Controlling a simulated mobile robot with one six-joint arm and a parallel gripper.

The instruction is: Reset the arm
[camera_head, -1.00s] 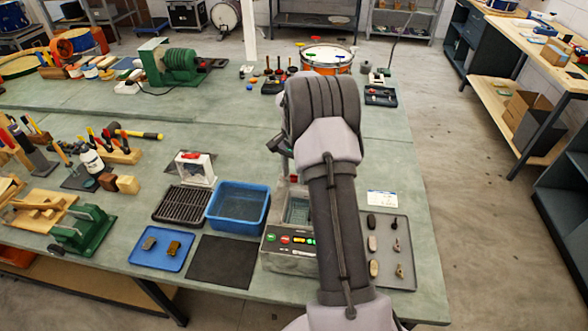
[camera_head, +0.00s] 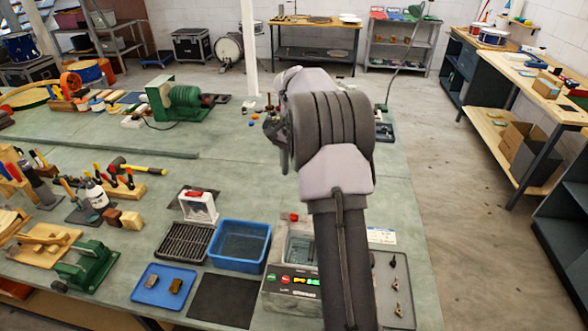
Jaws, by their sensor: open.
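My arm rises from the bottom of the head view, right of centre, over the bench (camera_head: 240,165). Its dark ribbed elbow and light grey shells are in front. My gripper (camera_head: 272,127) shows only in part, as a dark shape left of the elbow, above the bench. It is open. I see nothing held in it, but much of it is hidden behind the arm.
Below the arm are a blue bin (camera_head: 240,262), a black rack (camera_head: 184,243), a blue tray (camera_head: 147,296), a control box (camera_head: 292,297) and a grey tray (camera_head: 405,318), partly hidden. A green machine (camera_head: 185,97) stands behind. The bench middle is fairly clear.

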